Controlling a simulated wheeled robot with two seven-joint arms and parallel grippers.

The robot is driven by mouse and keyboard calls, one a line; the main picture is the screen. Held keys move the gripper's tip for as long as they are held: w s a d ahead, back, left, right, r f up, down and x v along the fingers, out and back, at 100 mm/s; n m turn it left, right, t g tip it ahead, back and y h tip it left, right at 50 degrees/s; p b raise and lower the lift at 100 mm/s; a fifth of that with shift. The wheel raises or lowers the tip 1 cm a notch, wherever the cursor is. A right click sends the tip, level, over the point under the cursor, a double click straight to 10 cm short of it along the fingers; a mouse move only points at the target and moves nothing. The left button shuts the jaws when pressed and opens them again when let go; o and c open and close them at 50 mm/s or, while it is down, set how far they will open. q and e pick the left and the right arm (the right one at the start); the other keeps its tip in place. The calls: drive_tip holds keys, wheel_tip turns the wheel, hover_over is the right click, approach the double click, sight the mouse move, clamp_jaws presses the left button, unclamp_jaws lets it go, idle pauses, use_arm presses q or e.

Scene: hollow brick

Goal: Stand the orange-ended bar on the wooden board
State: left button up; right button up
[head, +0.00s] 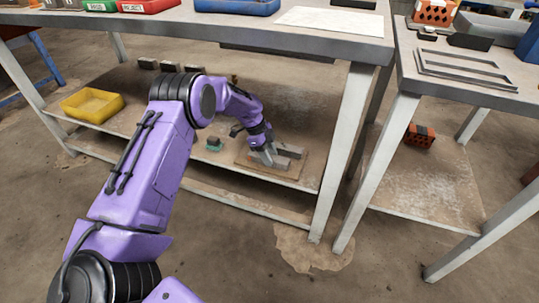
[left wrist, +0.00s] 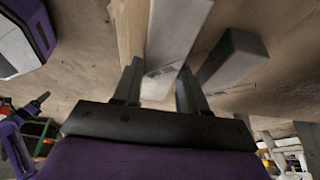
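My left gripper (head: 266,158) reaches down over the wooden board (head: 244,157) on the lower shelf. In the left wrist view its two fingers (left wrist: 159,82) lie on either side of a pale grey bar (left wrist: 178,30), which nearly fills the gap. I cannot tell whether they press on it. A second grey bar (left wrist: 235,58) with a dark green end lies just right of the fingers. A grey bar also shows beside the gripper in the head view (head: 291,152). No orange end is visible, so I cannot tell which bar is orange-ended. My right gripper is not in view.
A yellow bin (head: 92,104) stands at the left of the lower shelf (head: 255,181). A small green item (head: 214,145) lies left of the board. The upper tabletop (head: 300,42) and a table leg (head: 346,145) bound the space. An orange hollow brick (head: 419,136) sits on the right-hand shelf.

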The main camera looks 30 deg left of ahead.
use_arm(q)
drive_tip(key=shift+o, duration=1.1)
drive_tip(key=shift+r, duration=0.1)
drive_tip(key=shift+r, duration=0.35)
drive_tip(key=p+v, duration=0.3)
drive_tip(key=v, duration=0.8)
drive_tip(key=shift+a+r+p, duration=0.2)
drive_tip(key=shift+a+p, duration=0.05)
drive_tip(key=shift+p, duration=0.15)
drive_tip(key=shift+s, duration=0.1)
